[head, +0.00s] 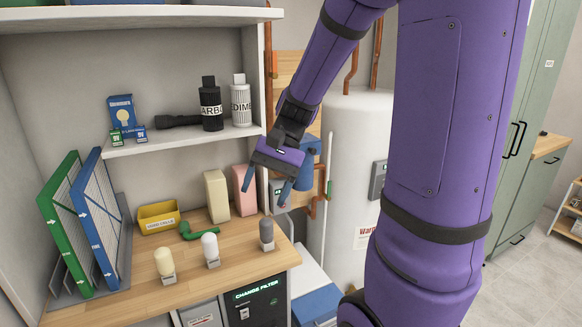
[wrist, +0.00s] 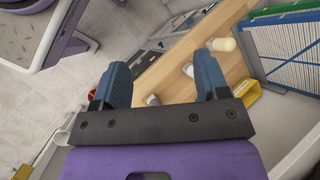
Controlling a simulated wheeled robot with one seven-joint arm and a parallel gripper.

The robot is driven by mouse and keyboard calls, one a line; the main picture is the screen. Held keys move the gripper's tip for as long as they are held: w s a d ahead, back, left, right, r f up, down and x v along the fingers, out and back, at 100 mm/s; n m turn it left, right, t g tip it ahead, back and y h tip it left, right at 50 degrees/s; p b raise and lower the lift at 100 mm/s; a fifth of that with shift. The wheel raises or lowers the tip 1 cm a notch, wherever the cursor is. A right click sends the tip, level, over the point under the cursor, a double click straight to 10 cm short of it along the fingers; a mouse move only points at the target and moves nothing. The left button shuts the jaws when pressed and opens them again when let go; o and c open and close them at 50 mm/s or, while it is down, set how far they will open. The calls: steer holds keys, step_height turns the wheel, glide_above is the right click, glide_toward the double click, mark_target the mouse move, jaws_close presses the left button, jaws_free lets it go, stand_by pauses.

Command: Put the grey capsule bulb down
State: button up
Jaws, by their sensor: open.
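The grey capsule bulb (head: 266,231) stands upright on a small base near the right end of the wooden counter (head: 240,270). My gripper (head: 266,188) is open and empty above it, with the fingers pointing down and a gap between them and the bulb. In the wrist view the two blue fingers of my gripper (wrist: 162,75) are spread wide. A small greyish item (wrist: 152,100), seemingly the grey bulb, shows between them, partly hidden by the gripper's black bar.
A white bulb (head: 210,246) and a cream bulb (head: 164,262) stand to the left on the counter. Behind are a green curved item (head: 197,233), a yellow bin (head: 159,217) and two boxes. Filter panels (head: 95,220) stand at left. A shelf (head: 180,138) and white tank (head: 350,190) flank my gripper.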

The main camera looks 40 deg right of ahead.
steer(key=s+a+r+n+t+h, duration=0.3)
steer(key=s+r+n+t+h, duration=0.3)
steer(key=s, duration=0.5)
steer(key=shift+r+n+t+h, duration=0.5)
steer(key=shift+r+n, duration=0.6)
steer(key=shift+r, duration=0.6)
